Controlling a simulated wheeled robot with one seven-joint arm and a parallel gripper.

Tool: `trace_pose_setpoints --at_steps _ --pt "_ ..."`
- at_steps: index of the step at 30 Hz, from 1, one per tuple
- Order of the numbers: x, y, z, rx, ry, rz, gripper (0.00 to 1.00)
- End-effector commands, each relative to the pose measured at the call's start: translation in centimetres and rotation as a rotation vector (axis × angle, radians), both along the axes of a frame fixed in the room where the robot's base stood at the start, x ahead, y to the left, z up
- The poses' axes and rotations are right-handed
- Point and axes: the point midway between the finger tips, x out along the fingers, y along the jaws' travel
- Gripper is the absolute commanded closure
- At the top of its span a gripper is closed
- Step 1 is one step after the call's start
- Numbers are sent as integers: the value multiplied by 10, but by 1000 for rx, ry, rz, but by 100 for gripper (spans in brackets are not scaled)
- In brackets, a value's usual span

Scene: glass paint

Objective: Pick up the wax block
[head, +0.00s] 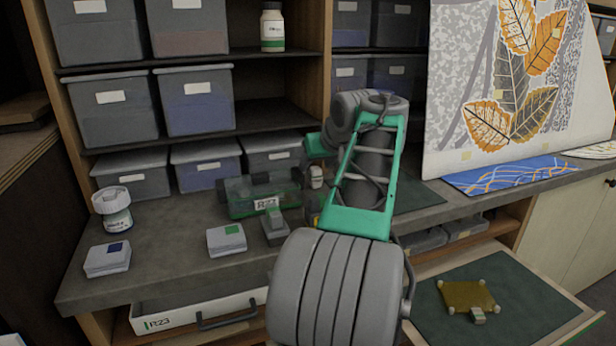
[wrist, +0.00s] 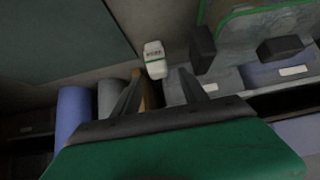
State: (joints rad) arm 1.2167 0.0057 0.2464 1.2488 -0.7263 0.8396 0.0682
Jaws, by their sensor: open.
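I cannot tell for certain which thing is the wax block. My gripper (wrist: 160,82) is open and empty in the wrist view, its two dark fingers apart. A small pale item (head: 316,177) beside my arm in the head view may be the same thing. My arm hides the gripper's fingers in the head view. A small pale block (head: 478,315) lies at the amber glass piece (head: 468,295) on the lower right mat.
A clear green-edged case (head: 262,194), a grey block (head: 274,226), two small boxes (head: 108,259) (head: 227,239) and a white-lidded jar (head: 113,209) stand on the worktop (head: 170,235). Shelves of grey bins (head: 113,108) rise behind. A patterned panel (head: 445,130) leans at right.

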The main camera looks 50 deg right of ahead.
Motion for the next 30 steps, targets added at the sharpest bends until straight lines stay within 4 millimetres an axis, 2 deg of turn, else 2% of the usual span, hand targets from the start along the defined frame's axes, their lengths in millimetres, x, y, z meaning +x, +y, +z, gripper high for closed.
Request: trace_pose_setpoints --at_steps 9,17,30 --pt "29 -15 -39 1 2 3 49" --pt "34 -18 -43 -2 0 2 49" --pt "35 -18 -42 -2 0 4 84"
